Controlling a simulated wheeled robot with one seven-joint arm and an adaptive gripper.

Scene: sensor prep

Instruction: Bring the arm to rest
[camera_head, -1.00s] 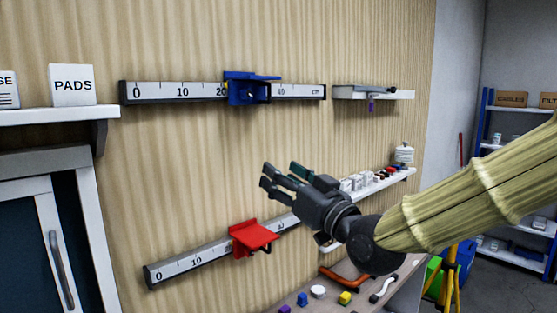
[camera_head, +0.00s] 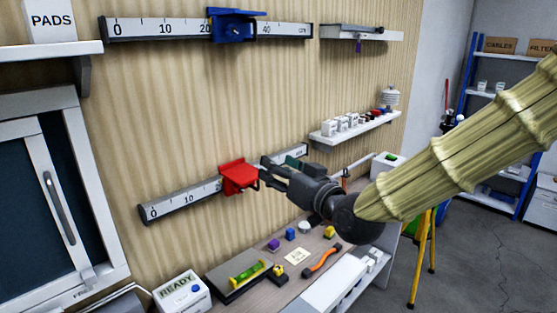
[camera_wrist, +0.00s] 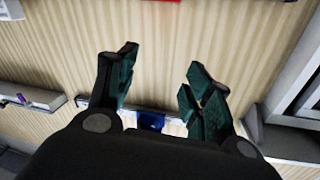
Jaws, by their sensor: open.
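My gripper (camera_head: 274,170) is open and empty, its dark fingers with teal pads spread apart in the wrist view (camera_wrist: 162,62). In the head view it hangs at the end of my yellow-sleeved arm, overlapping the lower rail just right of the red slider (camera_head: 238,177). I cannot tell whether it touches either. The wrist view shows bare wall (camera_wrist: 165,40) between the fingers. A blue slider (camera_head: 236,26) sits on the upper rail (camera_head: 160,29); in the wrist view a blue part (camera_wrist: 151,121) shows beyond the palm. My gripper hides part of the lower rail (camera_head: 185,200).
The bench (camera_head: 245,298) below holds a green level (camera_head: 247,273), an orange-handled tool (camera_head: 322,260), small coloured blocks and a READY box (camera_head: 182,293). A wall shelf (camera_head: 355,129) holds small white boxes. A yellow stand (camera_head: 422,258) is at right. Floor is open right of it.

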